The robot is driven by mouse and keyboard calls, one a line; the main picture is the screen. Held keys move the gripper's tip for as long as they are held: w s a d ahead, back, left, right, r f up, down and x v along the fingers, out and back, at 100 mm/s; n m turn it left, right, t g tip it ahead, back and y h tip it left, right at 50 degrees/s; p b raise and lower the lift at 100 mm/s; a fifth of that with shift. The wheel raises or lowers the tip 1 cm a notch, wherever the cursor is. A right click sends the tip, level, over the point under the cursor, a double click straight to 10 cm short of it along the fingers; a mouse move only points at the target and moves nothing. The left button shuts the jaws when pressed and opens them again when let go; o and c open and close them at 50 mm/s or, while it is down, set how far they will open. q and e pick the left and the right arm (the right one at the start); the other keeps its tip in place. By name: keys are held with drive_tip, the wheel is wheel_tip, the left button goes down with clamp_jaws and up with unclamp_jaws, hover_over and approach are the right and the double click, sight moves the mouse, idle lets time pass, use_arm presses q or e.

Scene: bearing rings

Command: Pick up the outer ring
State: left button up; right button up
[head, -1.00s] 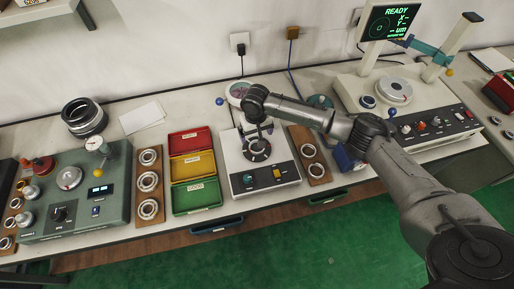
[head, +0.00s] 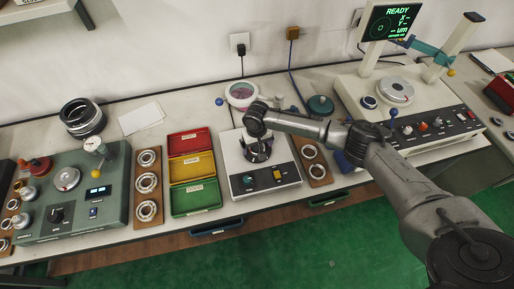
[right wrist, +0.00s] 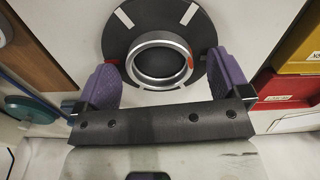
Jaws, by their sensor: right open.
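The outer ring, a silver metal ring (right wrist: 160,61) with an orange-red mark on its right side, lies flat on a dark round plate (right wrist: 203,33) with white marks. This plate is on top of a white device (head: 236,166) in the head view, where my gripper mostly hides it. My right gripper (right wrist: 165,66) is open, with one purple finger on each side of the ring and visible gaps between. In the head view the right gripper (head: 258,150) is over the plate, pointing down. My left gripper is not in view.
Red, yellow and green bins (head: 196,199) stand left of the device. A wooden tray with rings (head: 309,151) is at its right, and another (head: 147,210) is beyond the bins. A round magnifier-like item (head: 241,93) and a green round object (head: 320,105) stand behind.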

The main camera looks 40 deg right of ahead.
drive_tip(key=shift+c, duration=0.4)
drive_tip(key=c, duration=1)
drive_tip(key=shift+o, duration=0.2)
drive_tip(key=shift+r, duration=0.15)
drive_tip(key=shift+r, duration=0.65)
wheel_tip(320, 180, up, 2)
drive_tip(key=shift+r+p, duration=0.25)
drive_tip(key=shift+p, duration=0.2)
drive_tip(key=s+d+r+p, duration=0.5)
drive_tip(key=s+r+p, duration=0.4)
drive_tip(key=r, duration=0.3)
drive_tip(key=shift+s+d, duration=0.3)
drive_tip(key=shift+s, duration=0.3)
